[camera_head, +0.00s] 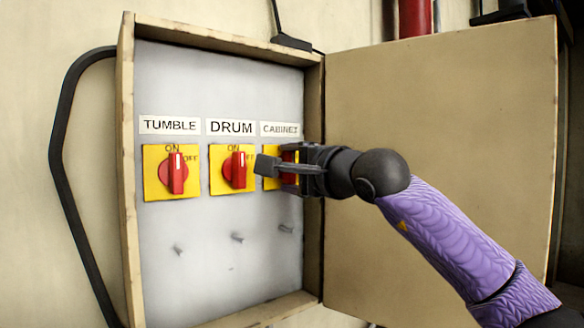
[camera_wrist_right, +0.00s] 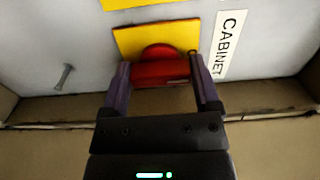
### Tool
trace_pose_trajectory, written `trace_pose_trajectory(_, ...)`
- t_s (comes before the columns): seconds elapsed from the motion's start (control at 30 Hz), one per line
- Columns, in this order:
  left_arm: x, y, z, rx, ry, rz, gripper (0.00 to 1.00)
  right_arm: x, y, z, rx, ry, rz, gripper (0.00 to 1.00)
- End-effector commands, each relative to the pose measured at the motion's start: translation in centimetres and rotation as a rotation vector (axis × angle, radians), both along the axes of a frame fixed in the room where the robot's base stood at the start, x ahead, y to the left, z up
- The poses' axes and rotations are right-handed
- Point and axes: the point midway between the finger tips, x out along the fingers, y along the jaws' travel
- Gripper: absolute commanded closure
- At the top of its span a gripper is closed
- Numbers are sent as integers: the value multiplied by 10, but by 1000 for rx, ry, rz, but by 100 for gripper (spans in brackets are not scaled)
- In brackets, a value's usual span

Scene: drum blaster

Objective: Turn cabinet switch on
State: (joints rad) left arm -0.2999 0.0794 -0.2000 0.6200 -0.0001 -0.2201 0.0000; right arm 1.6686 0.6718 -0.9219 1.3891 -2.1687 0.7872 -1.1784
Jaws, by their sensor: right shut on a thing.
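The cabinet switch is a red knob on a yellow plate (camera_head: 269,168) under the "CABINET" label (camera_head: 280,130), at the right of the row in the open box. My right gripper (camera_head: 280,172) comes in from the right in the head view and covers most of it. In the right wrist view, the red knob (camera_wrist_right: 160,73) sits between the two fingers of my right gripper (camera_wrist_right: 162,80), which are shut on it. The yellow plate (camera_wrist_right: 135,40) shows behind the knob. The knob's pointer and ON/OFF marks are hidden, so its setting cannot be told. My left gripper is not in view.
The TUMBLE switch (camera_head: 172,173) and DRUM switch (camera_head: 234,170) stand to the left, their red handles near upright. The box's wooden rim (camera_head: 127,180) surrounds the panel. Its door (camera_head: 440,130) hangs open at the right, behind my right arm. Small bolts (camera_head: 237,237) stick out below the switches.

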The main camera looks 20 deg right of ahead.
Motion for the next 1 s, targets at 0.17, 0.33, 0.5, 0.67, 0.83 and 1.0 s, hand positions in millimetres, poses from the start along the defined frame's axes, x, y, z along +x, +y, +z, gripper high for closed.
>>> trace_pose_trajectory(0.17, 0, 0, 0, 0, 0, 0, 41, 0, 0, -1, -9, -2, 0, 80)
trace_pose_trajectory(0.33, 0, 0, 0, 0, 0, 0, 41, 0, 0, -1, -9, -2, 0, 80)
trace_pose_trajectory(0.5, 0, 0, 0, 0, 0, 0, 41, 0, 0, -1, -8, -1, 0, 4)
trace_pose_trajectory(0.67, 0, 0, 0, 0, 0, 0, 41, 0, 0, -1, -7, -1, 0, 0)
trace_pose_trajectory(0.83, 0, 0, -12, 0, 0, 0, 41, -11, -4, -4, -6, -4, 0, 0)
trace_pose_trajectory(1.0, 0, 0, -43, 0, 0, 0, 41, -52, -19, -8, -8, -6, -2, 0)
